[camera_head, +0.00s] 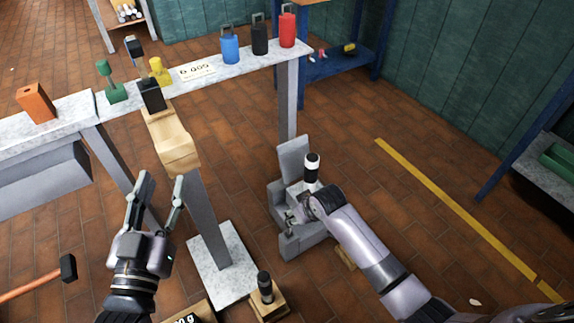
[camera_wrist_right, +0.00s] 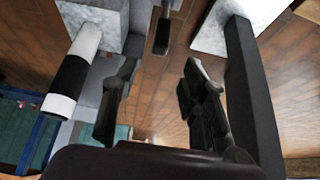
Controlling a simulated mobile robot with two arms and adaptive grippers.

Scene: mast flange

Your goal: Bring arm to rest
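My left gripper (camera_head: 160,190) is open and empty, its two fingers apart and pointing up in the head view, in front of the wooden block on the post. My right arm comes in from the lower right, and its gripper (camera_head: 292,216) is beside a grey stepped metal fixture (camera_head: 290,160). In the right wrist view the right gripper (camera_wrist_right: 158,85) has its fingers apart with nothing between them but floor. A black and white cylinder (camera_head: 312,167) stands at the fixture; it also shows left of the fingers in the wrist view (camera_wrist_right: 75,72).
A grey post on a concrete base (camera_head: 222,278) carries a wooden block (camera_head: 172,138). A bench (camera_head: 200,72) holds coloured padlock-like items. A hammer (camera_head: 68,268) is at left, a dark cylinder (camera_head: 265,284) on a wooden block at front. Floor is clear at right.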

